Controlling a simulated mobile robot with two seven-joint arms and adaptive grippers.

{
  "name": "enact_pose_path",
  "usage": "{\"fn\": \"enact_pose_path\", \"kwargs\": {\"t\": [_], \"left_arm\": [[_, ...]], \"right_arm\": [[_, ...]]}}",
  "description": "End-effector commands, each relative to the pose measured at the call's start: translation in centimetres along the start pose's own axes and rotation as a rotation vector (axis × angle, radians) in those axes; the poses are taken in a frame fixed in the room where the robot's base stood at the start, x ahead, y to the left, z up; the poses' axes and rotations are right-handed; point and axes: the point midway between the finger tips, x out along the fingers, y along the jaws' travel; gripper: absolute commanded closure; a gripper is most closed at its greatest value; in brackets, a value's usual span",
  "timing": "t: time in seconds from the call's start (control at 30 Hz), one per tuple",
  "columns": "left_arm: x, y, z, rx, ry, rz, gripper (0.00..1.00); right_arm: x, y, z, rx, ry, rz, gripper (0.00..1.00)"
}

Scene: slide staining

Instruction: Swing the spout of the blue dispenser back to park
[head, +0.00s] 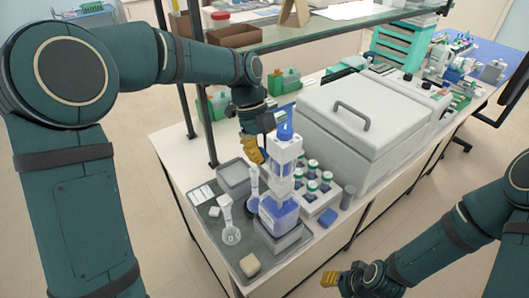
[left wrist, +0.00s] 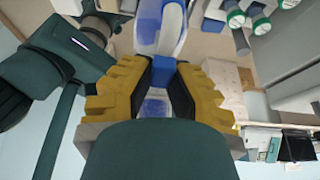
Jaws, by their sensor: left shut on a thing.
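The blue dispenser (head: 279,212) stands upright on a grey block on the dark tray, with a clear upper body and a blue cap (head: 285,132). My left gripper (head: 258,152) is at the left side of its upper part. In the left wrist view my left gripper (left wrist: 163,72) is shut on a small blue piece (left wrist: 162,67), which looks like the spout. The dispenser's pale and blue body (left wrist: 160,25) shows just beyond the fingertips. In the head view the spout is hidden by the gripper. My right gripper (head: 340,279) is low at the front, away from the dispenser; its opening is unclear.
Flasks (head: 230,222) stand left of the dispenser on the tray (head: 215,222). A rack of green-capped bottles (head: 312,207) is close on its right, before a large grey lidded box (head: 352,112). A shelf post (head: 204,110) and glass shelf stand behind.

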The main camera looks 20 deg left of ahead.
Motion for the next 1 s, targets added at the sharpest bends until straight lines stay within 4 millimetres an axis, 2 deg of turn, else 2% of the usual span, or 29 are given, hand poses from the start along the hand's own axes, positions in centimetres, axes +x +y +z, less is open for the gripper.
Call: {"fn": "enact_pose_path", "kwargs": {"t": [0.2,0.37,0.73,0.77,0.8,0.83,1.0], "left_arm": [[0.5,1.6,0.0,-0.201,0.000,-0.083,1.00],[0.5,2.3,-0.2,-0.318,0.001,-0.129,1.00],[0.5,2.4,-0.4,-0.347,0.003,-0.138,1.00],[0.5,2.4,-0.4,-0.347,0.003,-0.138,0.71],[0.5,2.4,-0.4,-0.347,0.003,-0.138,0.57],[0.4,2.4,-0.4,-0.347,0.003,-0.138,0.52],[0.3,2.4,-0.4,-0.346,0.002,-0.140,0.52]], "right_arm": [[1.9,0.7,0.3,0.000,-0.001,0.004,0.53],[2.6,0.9,0.4,0.000,-0.002,0.005,0.53],[2.6,0.9,0.4,-0.001,-0.003,0.005,0.53],[2.6,0.9,0.4,-0.001,-0.003,0.005,0.53],[2.6,0.9,0.4,-0.001,-0.003,0.005,0.53],[2.6,0.9,0.4,-0.001,-0.003,0.005,0.53],[2.6,0.9,0.4,-0.001,-0.003,0.004,0.53]]}}
